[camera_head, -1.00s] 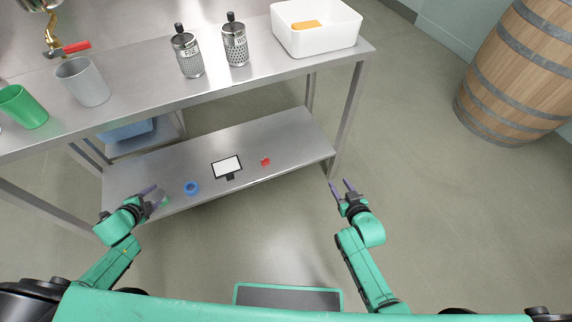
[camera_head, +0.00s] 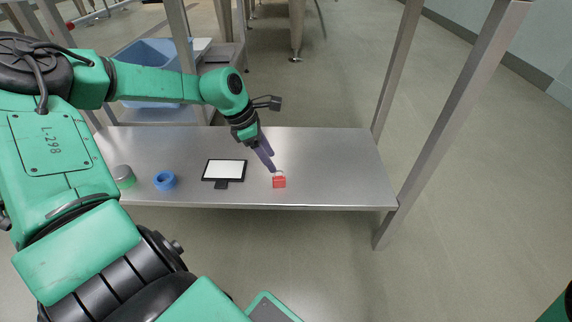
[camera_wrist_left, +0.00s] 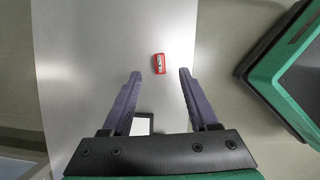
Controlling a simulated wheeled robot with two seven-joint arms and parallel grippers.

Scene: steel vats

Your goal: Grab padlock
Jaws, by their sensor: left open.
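The padlock (camera_head: 279,182) is small and red with a pale shackle. It sits on the lower steel shelf (camera_head: 335,165), close to its front edge. It also shows in the left wrist view (camera_wrist_left: 158,63), ahead of the fingertips and between their lines. My left gripper (camera_head: 269,160) is open and empty, its purple fingers pointing down at the padlock from just behind it. In the left wrist view its two fingers (camera_wrist_left: 160,73) are spread wide. Whether the fingers touch the padlock cannot be told from the head view. My right gripper is out of view.
A blue ring-shaped item (camera_head: 165,180) and a green-and-grey roundish item (camera_head: 123,176) are farther left. Table legs (camera_head: 455,115) rise at the right. The shelf right of the padlock is clear.

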